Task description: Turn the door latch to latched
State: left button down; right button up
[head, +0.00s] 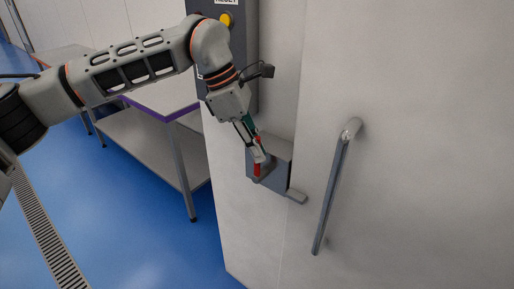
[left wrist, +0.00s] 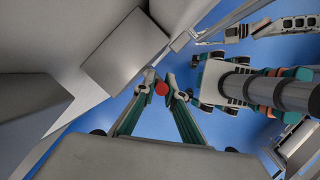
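The door latch is a grey box (head: 282,150) on the pale door wall, with a red handle (head: 257,170) on its front. The fingers hide part of the handle.
A long metal pull bar (head: 334,185) is on the door right of the latch. A dark control box (head: 240,50) with a yellow button is above. A steel table (head: 145,145) stands at left on the blue floor, beside a floor drain (head: 48,230).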

pick_arm(q)
jog(key=shift+s+d+t+y, duration=0.4)
jog(key=shift+d+y, duration=0.1)
jog(key=shift+y, duration=0.1)
jog(key=shift+w, duration=0.1)
jog(key=c, duration=2.1)
grip_release()
jog(key=shift+a+r, duration=0.1)
jog(key=v, duration=1.1)
jog(key=shift+r, duration=0.4)
jog(key=shift+a, duration=0.1)
